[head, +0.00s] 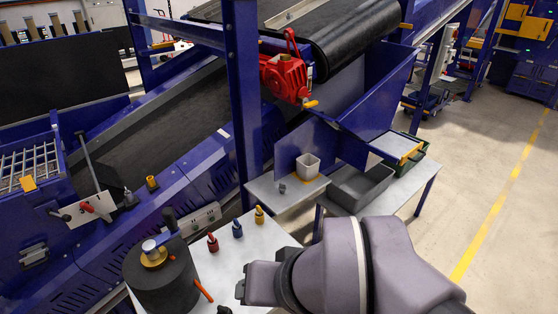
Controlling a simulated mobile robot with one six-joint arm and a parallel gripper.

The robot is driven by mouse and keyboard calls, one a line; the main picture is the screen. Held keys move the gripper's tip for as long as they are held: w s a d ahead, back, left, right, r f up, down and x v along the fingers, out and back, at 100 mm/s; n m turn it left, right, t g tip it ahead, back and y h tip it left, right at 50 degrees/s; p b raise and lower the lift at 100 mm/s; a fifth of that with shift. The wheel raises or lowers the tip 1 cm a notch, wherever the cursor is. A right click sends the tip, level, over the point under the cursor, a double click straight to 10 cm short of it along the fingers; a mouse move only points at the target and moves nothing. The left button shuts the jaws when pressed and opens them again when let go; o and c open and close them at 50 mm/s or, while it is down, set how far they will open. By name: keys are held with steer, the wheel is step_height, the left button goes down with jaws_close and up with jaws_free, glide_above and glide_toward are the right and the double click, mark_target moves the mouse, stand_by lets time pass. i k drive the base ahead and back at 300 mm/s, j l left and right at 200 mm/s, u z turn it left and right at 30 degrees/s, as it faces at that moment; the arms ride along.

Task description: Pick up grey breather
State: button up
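A small grey piece (282,188) stands on the light side table beside a whitish square cup. It looks like the grey breather, but it is too small to make out its shape. A red breather-like piece (213,242), a blue one (237,228) and a yellow one (259,214) stand upright in a slanting row on the nearer light table (232,262). My arm reaches in from the bottom right over that table's right edge. My gripper's fingers do not show.
A dark cylinder (160,285) with a brass-coloured top stands on the near table's left, an orange-handled tool (203,290) beside it. The whitish cup (307,166) and a grey bin (358,188) lie beyond. A blue post (243,100) rises behind the tables. Floor at right is clear.

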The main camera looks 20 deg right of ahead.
mark_target(281, 187)
steer(key=i+l, duration=0.1)
steer(key=l, duration=1.25)
steer(key=i+l, duration=0.3)
steer(key=i, duration=0.15)
steer(key=i+l, duration=0.25)
steer(key=i, duration=0.25)
